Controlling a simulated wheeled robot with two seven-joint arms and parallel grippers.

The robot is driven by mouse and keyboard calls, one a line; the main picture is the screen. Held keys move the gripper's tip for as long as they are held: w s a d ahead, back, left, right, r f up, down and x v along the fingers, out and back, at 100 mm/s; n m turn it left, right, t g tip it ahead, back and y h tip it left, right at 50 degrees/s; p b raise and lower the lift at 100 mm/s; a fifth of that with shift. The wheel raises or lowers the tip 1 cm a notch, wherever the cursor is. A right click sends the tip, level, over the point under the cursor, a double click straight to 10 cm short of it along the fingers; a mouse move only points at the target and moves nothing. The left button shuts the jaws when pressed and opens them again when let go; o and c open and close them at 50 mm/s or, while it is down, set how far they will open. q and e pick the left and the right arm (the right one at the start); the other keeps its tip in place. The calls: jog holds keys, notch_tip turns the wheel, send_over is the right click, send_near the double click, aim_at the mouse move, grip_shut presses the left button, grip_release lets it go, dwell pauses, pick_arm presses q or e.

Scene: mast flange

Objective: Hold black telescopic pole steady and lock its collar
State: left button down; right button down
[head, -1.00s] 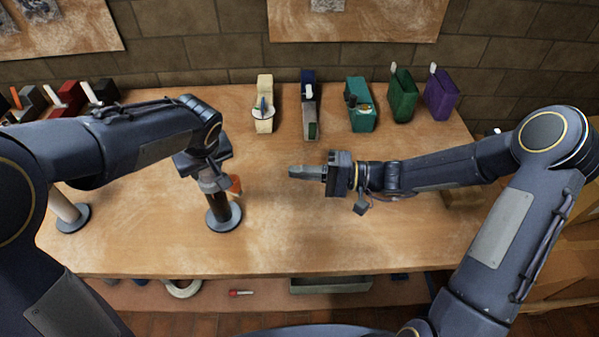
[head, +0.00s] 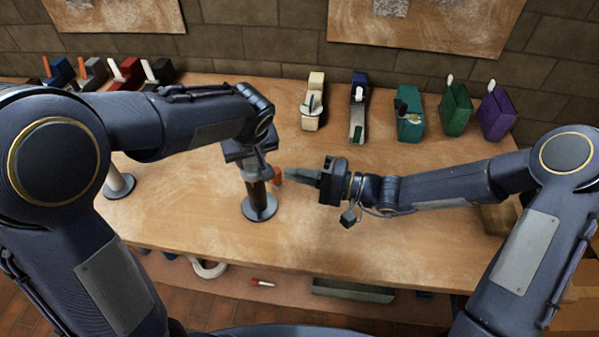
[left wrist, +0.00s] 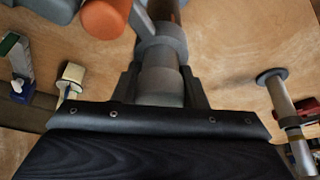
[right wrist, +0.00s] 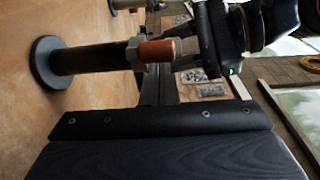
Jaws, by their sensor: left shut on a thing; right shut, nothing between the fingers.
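The black telescopic pole (head: 257,196) stands upright on a round grey base on the bench. Its dark shaft also shows in the right wrist view (right wrist: 90,60). A grey collar (right wrist: 133,52) sits on it, with an orange-tipped lever (head: 276,175) sticking out to the right; the orange tip is large in the left wrist view (left wrist: 103,18). My left gripper (left wrist: 160,85) is shut on the pole's grey upper part, above the collar. My right gripper (head: 288,174) is shut and empty, its fingertips close beside the lever tip. Whether they touch cannot be told.
A pale pole (head: 119,182) on its own base stands at the left. Several coloured holders, including a teal one (head: 410,118), line the bench's back. More blocks stand at the back left. A grey tray (head: 352,290) lies below the front edge. Bench right of centre is clear.

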jog(key=shift+s, duration=0.1)
jog(key=shift+s+a, duration=0.15)
jog(key=shift+s, duration=0.05)
jog(key=shift+s+a, duration=0.2)
jog(key=shift+s, duration=0.3)
jog(key=shift+s+a, duration=0.15)
jog(key=shift+s, duration=0.1)
jog(key=s+a, duration=0.4)
jog(key=shift+s+a, duration=0.25)
jog(key=shift+a, duration=0.1)
dwell(0.4)
dwell(1.9)
